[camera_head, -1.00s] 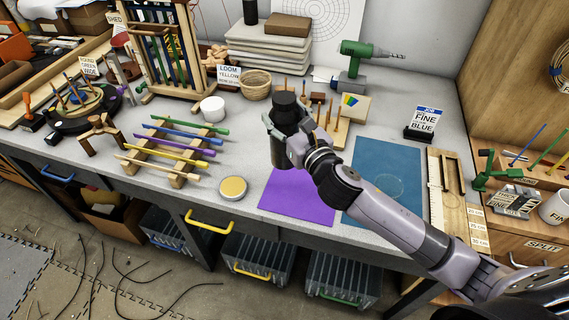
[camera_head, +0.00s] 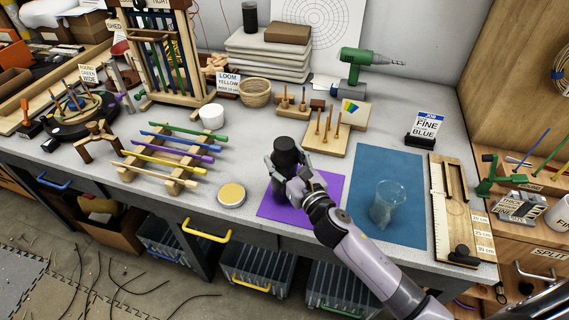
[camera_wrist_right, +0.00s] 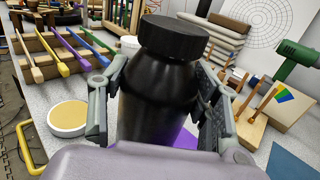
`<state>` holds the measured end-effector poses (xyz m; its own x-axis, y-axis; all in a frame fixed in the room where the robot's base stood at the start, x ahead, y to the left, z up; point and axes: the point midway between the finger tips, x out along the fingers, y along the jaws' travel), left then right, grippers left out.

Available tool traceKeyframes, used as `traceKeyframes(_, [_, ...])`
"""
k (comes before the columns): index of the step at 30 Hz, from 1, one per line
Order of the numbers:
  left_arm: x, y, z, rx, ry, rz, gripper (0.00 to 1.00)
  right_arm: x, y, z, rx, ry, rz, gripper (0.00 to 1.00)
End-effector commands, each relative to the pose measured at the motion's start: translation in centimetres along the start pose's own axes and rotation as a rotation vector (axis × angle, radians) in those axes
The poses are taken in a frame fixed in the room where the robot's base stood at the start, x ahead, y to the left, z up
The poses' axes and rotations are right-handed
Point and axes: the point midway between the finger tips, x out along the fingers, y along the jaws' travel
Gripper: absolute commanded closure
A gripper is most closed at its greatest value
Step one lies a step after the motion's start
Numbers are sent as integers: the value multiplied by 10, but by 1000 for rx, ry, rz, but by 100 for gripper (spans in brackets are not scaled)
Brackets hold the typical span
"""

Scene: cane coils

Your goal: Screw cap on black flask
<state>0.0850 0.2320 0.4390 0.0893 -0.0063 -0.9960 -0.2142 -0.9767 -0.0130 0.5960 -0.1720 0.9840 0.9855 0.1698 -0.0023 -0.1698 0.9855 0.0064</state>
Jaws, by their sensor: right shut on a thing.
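The black flask (camera_head: 278,180) is over the left part of the purple mat (camera_head: 325,187), nearly upright. A wide black cap sits on its top (camera_head: 286,150); the cap also shows in the right wrist view (camera_wrist_right: 174,38), seated on the flask (camera_wrist_right: 157,95). I cannot tell how tightly it is screwed. My right gripper (camera_head: 281,176) is shut around the flask's body, a finger on each side, as the right wrist view (camera_wrist_right: 160,108) shows. The flask's base is hidden there, and whether it touches the mat is unclear. My left gripper is not in view.
A clear tumbler (camera_head: 388,203) stands on the blue mat (camera_head: 410,170) to the right. A round yellow-topped tin (camera_head: 232,194) and a wooden rack with coloured rods (camera_head: 170,160) are to the left. A peg block (camera_head: 325,140) is behind. A ruler board (camera_head: 445,210) lies at right.

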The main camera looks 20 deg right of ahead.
Motion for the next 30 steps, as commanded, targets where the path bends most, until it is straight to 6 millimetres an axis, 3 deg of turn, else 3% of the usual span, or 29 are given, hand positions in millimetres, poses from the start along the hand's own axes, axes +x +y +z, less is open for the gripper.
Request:
traceKeyframes(3, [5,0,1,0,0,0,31,0,0,-12,1,-3,-1,100])
traceKeyframes(16, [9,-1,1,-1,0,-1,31,0,0,-17,-1,-4,1,100])
traceKeyframes(17, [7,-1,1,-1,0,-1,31,0,0,-17,-1,-1,1,41])
traceKeyframes(25, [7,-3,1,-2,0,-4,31,0,0,-17,-1,-1,0,23])
traceKeyframes(30, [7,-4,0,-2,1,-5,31,0,0,-17,-1,-1,0,23])
